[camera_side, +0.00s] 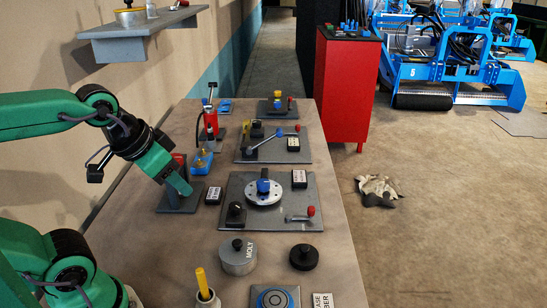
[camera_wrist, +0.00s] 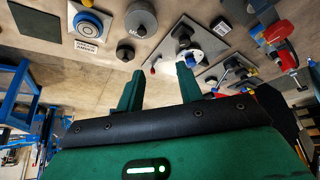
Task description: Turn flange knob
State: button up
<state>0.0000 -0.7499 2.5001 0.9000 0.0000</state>
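The flange (camera_side: 264,199) is a round light-grey disc with holes, on a grey plate in the middle of the bench. Its blue knob (camera_side: 263,186) stands upright at the disc's centre. In the wrist view a pale disc (camera_wrist: 190,52) shows on a grey plate just beyond the right fingertip, with the details small. My gripper (camera_side: 179,186) hangs to the left of the flange plate, above the bench, apart from the knob. In the wrist view my gripper (camera_wrist: 159,87) has its two green fingers wide apart with nothing between them.
The flange plate also carries a black knob (camera_side: 236,213) and a red-tipped lever (camera_side: 311,211). A MOLY can (camera_side: 238,257) and a black puck (camera_side: 304,257) stand in front. Behind is a plate with a long lever (camera_side: 272,143). A grey shelf (camera_side: 140,32) juts from the left wall.

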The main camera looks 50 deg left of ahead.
dwell(0.3)
jog(key=o, duration=0.5)
jog(key=shift+w, duration=0.1)
jog(key=w+a+n+g, duration=0.35)
jog(key=w+n, duration=0.35)
jog(key=w, duration=0.9)
jog(key=w+a+f+n, duration=0.2)
jog(key=w+f, duration=0.2)
jog(key=w+a+f+n+g, duration=0.1)
jog(key=w+a+f+n, duration=0.1)
jog(key=w+f, duration=0.2)
jog(key=w+a+f+n+g, duration=0.1)
jog(key=w+a+f+n, duration=0.1)
jog(key=w, duration=0.4)
jog(key=shift+w+f+n, duration=0.25)
jog(key=shift+f+n, duration=0.35)
jog(key=shift+f, duration=0.45)
